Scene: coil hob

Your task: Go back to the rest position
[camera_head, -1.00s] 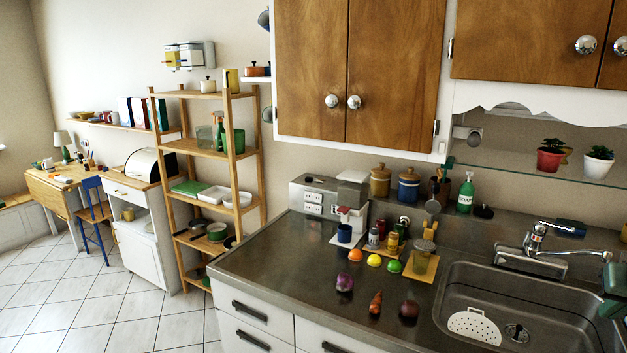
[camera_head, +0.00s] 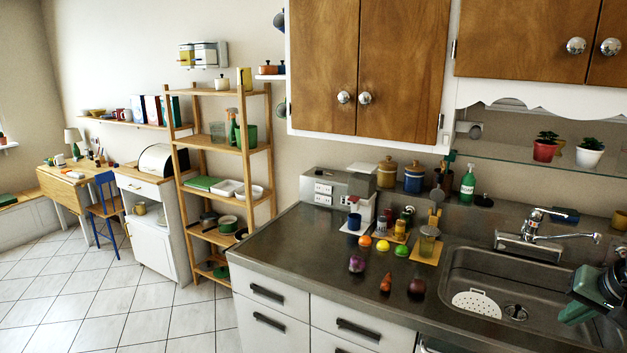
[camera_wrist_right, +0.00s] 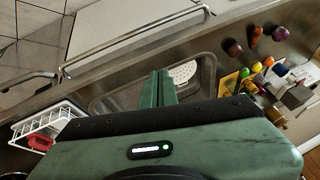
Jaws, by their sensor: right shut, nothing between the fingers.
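My right gripper (camera_head: 574,312) is at the right edge of the head view, over the right part of the sink (camera_head: 470,275). In the right wrist view its green fingers (camera_wrist_right: 162,86) are together with nothing between them. The sink's basin and white perforated disc (camera_wrist_right: 183,73) lie beyond the fingertips there. My left gripper is in neither view.
The steel counter (camera_head: 300,240) holds a purple onion (camera_head: 357,263), a carrot (camera_head: 386,283) and several fruits and jars. The faucet (camera_head: 530,240) stands behind the sink. A white dish rack (camera_wrist_right: 45,125) shows in the wrist view. The tiled floor (camera_head: 100,290) at left is clear.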

